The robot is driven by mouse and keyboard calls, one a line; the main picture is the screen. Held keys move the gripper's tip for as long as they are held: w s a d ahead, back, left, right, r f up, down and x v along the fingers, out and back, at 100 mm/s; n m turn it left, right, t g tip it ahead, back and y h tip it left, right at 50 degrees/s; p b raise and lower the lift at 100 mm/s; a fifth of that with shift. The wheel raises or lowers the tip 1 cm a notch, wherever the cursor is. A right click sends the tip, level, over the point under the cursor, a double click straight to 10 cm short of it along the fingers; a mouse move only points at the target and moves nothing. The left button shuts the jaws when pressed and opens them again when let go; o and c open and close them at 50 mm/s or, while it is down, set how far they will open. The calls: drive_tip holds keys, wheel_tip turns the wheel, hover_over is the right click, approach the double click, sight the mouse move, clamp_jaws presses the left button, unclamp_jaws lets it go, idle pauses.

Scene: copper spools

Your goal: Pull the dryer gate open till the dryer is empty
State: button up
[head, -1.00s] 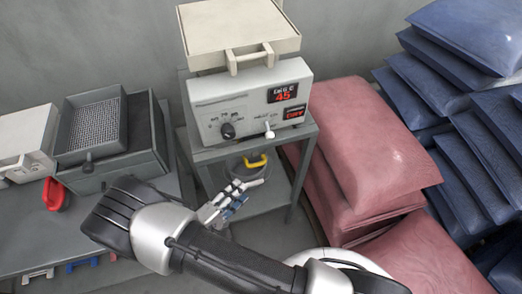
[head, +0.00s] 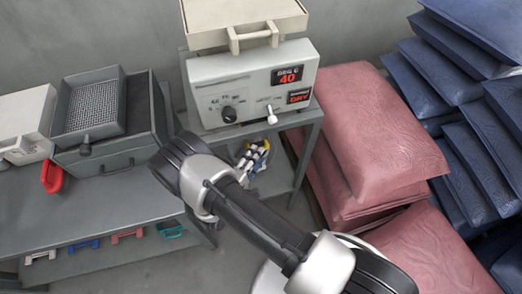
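The dryer (head: 252,85) is a pale box with a dark dial, a white-knobbed lever (head: 271,117) and two red displays, one reading 40 and the other DRY. It stands on a grey metal stand (head: 308,116), with a beige lidded top (head: 225,14) with a handle above it. I cannot tell which part is the gate. My gripper (head: 251,160) is under the dryer, inside the stand, at a yellow handle (head: 263,145). The fingers overlap the handle, but whether they are closed on it is too small to tell.
On the left bench stand a grey box with a mesh tray (head: 92,108), a red handle (head: 52,178) and a pale box (head: 22,125). Coloured handles show below the bench. Pink sacks (head: 370,140) and blue sacks (head: 465,45) are stacked close on the right.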

drive_tip(key=shift+b+x, duration=0.35)
drive_tip(key=shift+x, duration=1.8)
drive_tip(key=shift+c, duration=0.2)
clamp_jaws()
drive_tip(key=shift+s, duration=0.1)
